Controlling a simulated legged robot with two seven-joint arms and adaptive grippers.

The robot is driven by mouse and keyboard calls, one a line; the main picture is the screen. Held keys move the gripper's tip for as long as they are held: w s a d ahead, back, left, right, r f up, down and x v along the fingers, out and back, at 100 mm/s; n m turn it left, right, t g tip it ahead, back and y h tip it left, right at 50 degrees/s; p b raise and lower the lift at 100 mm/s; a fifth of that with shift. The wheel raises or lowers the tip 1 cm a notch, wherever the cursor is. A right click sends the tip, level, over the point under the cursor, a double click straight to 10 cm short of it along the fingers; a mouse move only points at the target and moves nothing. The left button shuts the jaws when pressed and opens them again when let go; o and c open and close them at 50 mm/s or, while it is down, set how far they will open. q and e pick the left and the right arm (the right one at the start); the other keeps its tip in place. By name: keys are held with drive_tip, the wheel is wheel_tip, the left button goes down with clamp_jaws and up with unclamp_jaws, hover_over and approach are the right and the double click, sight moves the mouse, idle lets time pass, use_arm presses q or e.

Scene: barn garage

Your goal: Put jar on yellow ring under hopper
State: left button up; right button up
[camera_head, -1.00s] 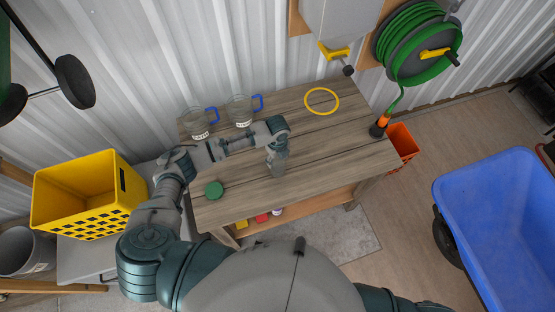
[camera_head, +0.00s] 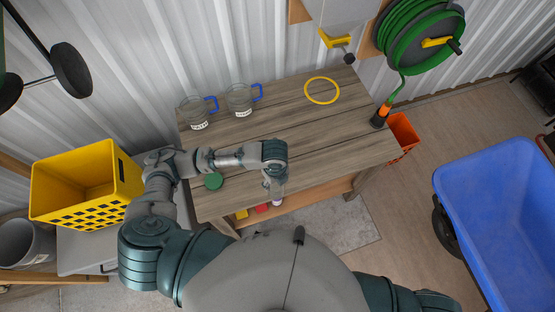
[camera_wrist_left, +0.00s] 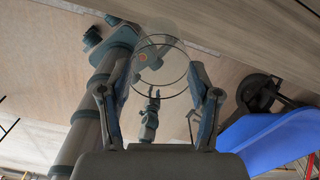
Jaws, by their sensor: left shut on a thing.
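My left gripper (camera_head: 272,181) is shut on a clear jar (camera_head: 278,191) near the table's front edge. In the left wrist view, the jar (camera_wrist_left: 160,62) is a see-through cylinder between the two fingers (camera_wrist_left: 160,115). The yellow ring (camera_head: 322,90) lies flat at the back right of the wooden table, apart from the jar, with nothing on it. The hopper (camera_head: 335,12) hangs above and behind the ring, with a yellow outlet (camera_head: 335,39).
Two clear mugs (camera_head: 240,102) (camera_head: 196,115) with blue handles stand at the table's back left. A green round lid (camera_head: 213,181) lies at the front left. A hose end (camera_head: 379,118) is at the right edge. The middle of the table is clear.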

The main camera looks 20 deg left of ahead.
use_arm(q)
drive_tip(key=w+a+r+n, duration=0.5)
drive_tip(key=w+r+n, duration=0.1)
drive_tip(key=n, duration=0.7)
drive_tip(key=w+a+r+n, duration=0.4)
drive_tip(key=w+r+n, duration=0.2)
drive_tip(key=n, duration=0.6)
drive_tip(key=shift+w+a+r+n, duration=0.2)
drive_tip(key=shift+w+a+n, duration=0.2)
drive_tip(key=shift+w, duration=0.45)
drive_tip(key=shift+d, duration=0.1)
